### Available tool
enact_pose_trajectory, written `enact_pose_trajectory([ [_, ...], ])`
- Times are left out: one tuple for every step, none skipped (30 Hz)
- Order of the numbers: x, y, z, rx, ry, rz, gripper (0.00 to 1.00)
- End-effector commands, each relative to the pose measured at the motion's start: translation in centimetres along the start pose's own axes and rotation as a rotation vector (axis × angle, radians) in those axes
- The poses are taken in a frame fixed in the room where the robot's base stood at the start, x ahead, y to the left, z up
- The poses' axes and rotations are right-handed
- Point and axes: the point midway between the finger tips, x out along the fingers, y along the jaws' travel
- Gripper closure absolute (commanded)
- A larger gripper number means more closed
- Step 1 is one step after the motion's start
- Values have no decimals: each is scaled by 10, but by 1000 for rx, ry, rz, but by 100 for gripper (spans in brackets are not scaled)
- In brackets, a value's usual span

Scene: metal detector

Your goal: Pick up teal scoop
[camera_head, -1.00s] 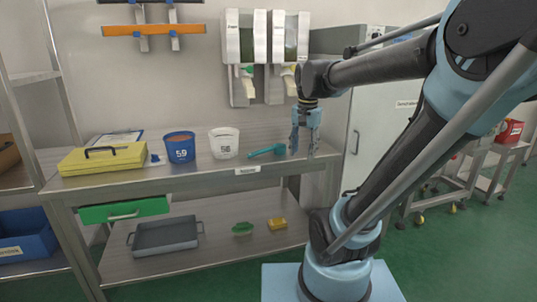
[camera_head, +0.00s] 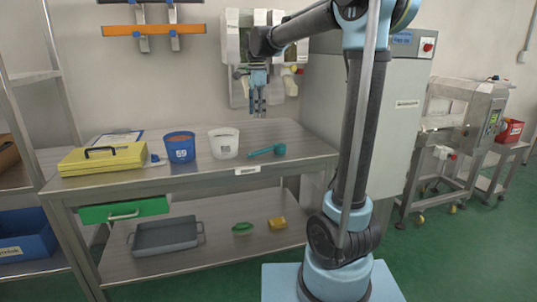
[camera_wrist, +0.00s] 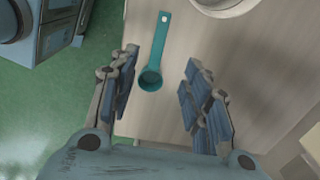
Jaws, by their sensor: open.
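The teal scoop (camera_head: 267,151) lies on the steel table (camera_head: 300,160) near its right end, to the right of the white bucket. In the wrist view the scoop (camera_wrist: 154,58) lies with its bowl toward my gripper and its handle pointing away, with a hole at the handle's end. My gripper (camera_head: 257,108) points down above the table, higher than the scoop and slightly to its left in the head view. In the wrist view my gripper (camera_wrist: 158,95) is open and empty, its blue-padded fingers on either side of the scoop's bowl in the picture.
The white bucket (camera_head: 223,144) and blue bucket (camera_head: 180,148) stand left of the scoop. A yellow case (camera_head: 100,160) is farther left. Wall dispensers (camera_head: 233,50) hang behind my gripper. A grey cabinet (camera_head: 400,120) stands right of the table.

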Motion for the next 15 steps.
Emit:
enact_pose_trajectory([
  [6, 0, 0, 1, 0, 0, 56],
  [10, 0, 0, 1, 0, 0, 56],
  [16, 0, 0, 1, 0, 0, 56],
  [22, 0, 0, 1, 0, 0, 56],
  [27, 0, 0, 1, 0, 0, 56],
  [34, 0, 0, 0, 0, 0, 56],
  [39, 0, 0, 0, 0, 0, 56],
  [44, 0, 0, 0, 0, 0, 56],
  [51, 0, 0, 0, 0, 0, 56],
  [56, 0, 0, 0, 0, 0, 56],
  [61, 0, 0, 0, 0, 0, 56],
  [67, 0, 0, 0, 0, 0, 56],
  [73, 0, 0, 0, 0, 0, 56],
  [78, 0, 0, 0, 0, 0, 56],
  [84, 0, 0, -1, 0, 0, 56],
])
